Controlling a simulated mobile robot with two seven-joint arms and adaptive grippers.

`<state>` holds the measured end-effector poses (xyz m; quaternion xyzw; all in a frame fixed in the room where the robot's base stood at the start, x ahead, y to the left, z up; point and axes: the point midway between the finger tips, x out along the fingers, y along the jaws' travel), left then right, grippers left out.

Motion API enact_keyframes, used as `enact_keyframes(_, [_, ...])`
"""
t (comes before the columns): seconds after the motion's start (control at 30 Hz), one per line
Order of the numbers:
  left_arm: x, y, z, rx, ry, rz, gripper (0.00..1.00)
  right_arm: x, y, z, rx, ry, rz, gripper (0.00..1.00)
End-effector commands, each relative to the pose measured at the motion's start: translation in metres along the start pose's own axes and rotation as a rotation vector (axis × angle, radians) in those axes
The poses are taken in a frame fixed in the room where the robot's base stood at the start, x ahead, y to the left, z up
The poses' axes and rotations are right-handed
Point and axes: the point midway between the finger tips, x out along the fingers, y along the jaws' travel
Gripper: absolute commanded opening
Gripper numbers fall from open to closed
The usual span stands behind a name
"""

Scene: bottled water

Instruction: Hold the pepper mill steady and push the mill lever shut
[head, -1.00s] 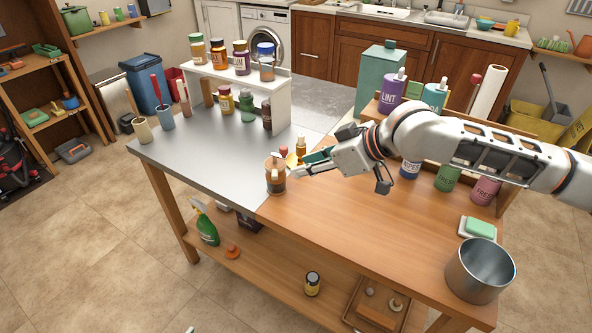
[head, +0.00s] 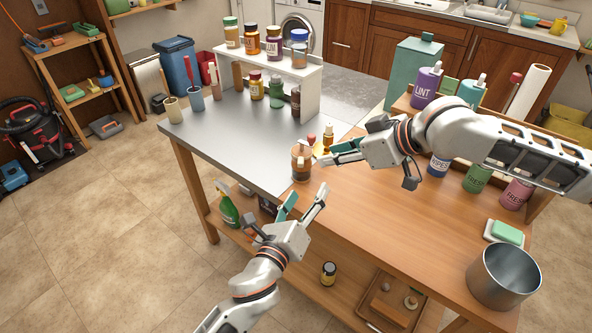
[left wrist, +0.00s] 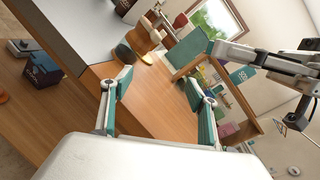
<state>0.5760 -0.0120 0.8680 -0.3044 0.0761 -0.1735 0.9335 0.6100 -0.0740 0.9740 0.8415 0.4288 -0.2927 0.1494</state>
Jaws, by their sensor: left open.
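The pepper mill (head: 301,164) stands upright on the worktable, near its front edge where metal meets wood. It has a brown top and a dark lower body. A red knob (head: 311,139), apparently on its lever, shows just above and behind it. In the left wrist view the mill (left wrist: 141,38) is ahead, beyond the fingers. My left gripper (head: 306,196) is open and empty, below and in front of the mill, at the table's front edge. My right gripper (head: 324,152) is just right of the mill, pointing at it; whether its fingers touch it or are parted is unclear.
A small amber bottle (head: 328,135) stands close behind the mill. A white shelf (head: 312,84) with jars stands at the back. A steel pot (head: 503,277) and a green sponge (head: 507,232) are at the right. The metal top (head: 235,130) left of the mill is clear.

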Motion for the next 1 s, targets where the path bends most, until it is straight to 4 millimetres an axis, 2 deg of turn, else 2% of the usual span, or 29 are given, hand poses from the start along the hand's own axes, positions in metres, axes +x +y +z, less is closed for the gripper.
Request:
enact_keyframes(0.1, [0.024,0.008,0.020,0.285,-0.040,0.068,0.59,0.000,0.000,0.000,0.000,0.000,0.000,0.28])
enact_keyframes(0.2, [0.036,0.013,0.036,0.467,-0.070,0.121,0.59,0.000,0.000,0.000,0.000,0.000,0.000,0.28])
enact_keyframes(0.3, [0.042,0.017,0.046,0.579,-0.089,0.157,0.59,0.000,0.000,0.000,0.000,0.000,0.000,0.28])
enact_keyframes(0.47, [0.052,0.019,0.054,0.639,-0.100,0.179,0.59,0.000,0.000,0.000,0.000,0.000,0.000,0.28])
enact_keyframes(0.8, [0.098,0.025,0.061,0.635,-0.099,0.178,0.59,0.000,0.000,0.000,0.000,0.000,0.000,0.28])
enact_keyframes(1.0, [0.117,0.028,0.063,0.634,-0.099,0.178,0.59,0.000,0.000,0.000,0.000,0.000,0.000,0.28])
